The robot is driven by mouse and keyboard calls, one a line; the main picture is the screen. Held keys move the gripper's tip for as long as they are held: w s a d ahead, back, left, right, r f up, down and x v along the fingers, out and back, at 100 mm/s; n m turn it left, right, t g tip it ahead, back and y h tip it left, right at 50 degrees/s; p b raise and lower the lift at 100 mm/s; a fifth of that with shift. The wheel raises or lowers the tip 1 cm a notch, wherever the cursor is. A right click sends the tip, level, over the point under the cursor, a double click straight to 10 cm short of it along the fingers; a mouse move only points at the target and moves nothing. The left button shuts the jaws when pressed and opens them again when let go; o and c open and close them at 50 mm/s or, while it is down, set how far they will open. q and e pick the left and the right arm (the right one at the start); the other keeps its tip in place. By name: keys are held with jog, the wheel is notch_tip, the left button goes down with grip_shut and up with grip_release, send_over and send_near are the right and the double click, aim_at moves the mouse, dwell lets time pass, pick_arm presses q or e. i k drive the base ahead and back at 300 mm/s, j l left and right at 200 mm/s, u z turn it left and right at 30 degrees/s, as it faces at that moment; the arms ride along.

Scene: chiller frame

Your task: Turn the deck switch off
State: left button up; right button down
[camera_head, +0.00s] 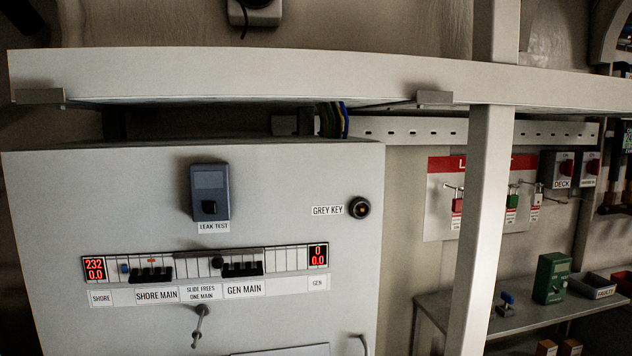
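Neither of my grippers can be made out in this view.
A white post (485,220) and a long beam (250,75) cross in front. A large grey panel (100,200) fills the left. A lockout board (435,215) hangs left of the switches. Below, a shelf (530,318) holds a green box (551,278) and grey bins (593,285).

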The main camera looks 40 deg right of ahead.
aim_at(566, 168)
jog(key=z, duration=2.75)
jog(key=i+l, duration=0.4)
